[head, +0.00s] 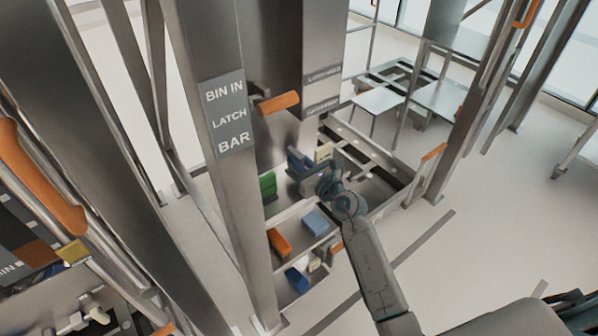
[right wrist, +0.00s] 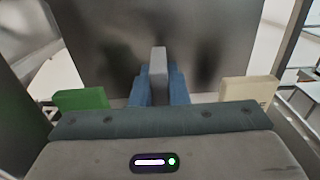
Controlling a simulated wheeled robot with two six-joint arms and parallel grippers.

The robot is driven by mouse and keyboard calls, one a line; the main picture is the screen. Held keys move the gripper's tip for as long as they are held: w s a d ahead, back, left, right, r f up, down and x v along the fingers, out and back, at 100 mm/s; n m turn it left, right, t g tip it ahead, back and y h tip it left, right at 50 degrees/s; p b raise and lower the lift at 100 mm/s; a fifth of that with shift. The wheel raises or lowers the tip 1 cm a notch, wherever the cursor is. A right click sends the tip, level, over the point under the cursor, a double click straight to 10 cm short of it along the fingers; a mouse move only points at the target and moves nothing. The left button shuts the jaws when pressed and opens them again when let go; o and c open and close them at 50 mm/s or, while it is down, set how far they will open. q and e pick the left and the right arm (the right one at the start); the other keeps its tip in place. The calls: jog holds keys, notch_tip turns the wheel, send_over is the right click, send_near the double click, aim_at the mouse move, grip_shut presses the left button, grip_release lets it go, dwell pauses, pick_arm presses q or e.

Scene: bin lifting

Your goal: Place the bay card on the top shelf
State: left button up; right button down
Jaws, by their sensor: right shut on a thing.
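My right gripper (head: 300,162) reaches in from the lower right and is at the top shelf (head: 295,213) of a small rack. In the right wrist view its two blue fingers (right wrist: 158,88) are shut on a thin grey piece (right wrist: 158,62), which I take to be the bay card; any marking on it cannot be read. The fingers are between a green block (head: 268,187) and a cream block (head: 323,152). Whether the card touches the shelf cannot be told. My left gripper is not in view.
Lower shelves hold an orange block (head: 279,242), a light blue block (head: 315,222) and a dark blue block (head: 296,279). A grey post (head: 222,170) stands left of the rack. An orange-handled latch (head: 278,103) sticks out above.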

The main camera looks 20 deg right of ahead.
jog(key=shift+f+b, duration=0.4)
jog(key=shift+f, duration=1.15)
jog(key=shift+f, duration=0.15)
jog(key=c, duration=1.4)
grip_release()
jog(key=shift+r, duration=0.25)
jog(key=v, duration=1.2)
jog(key=shift+b, duration=0.35)
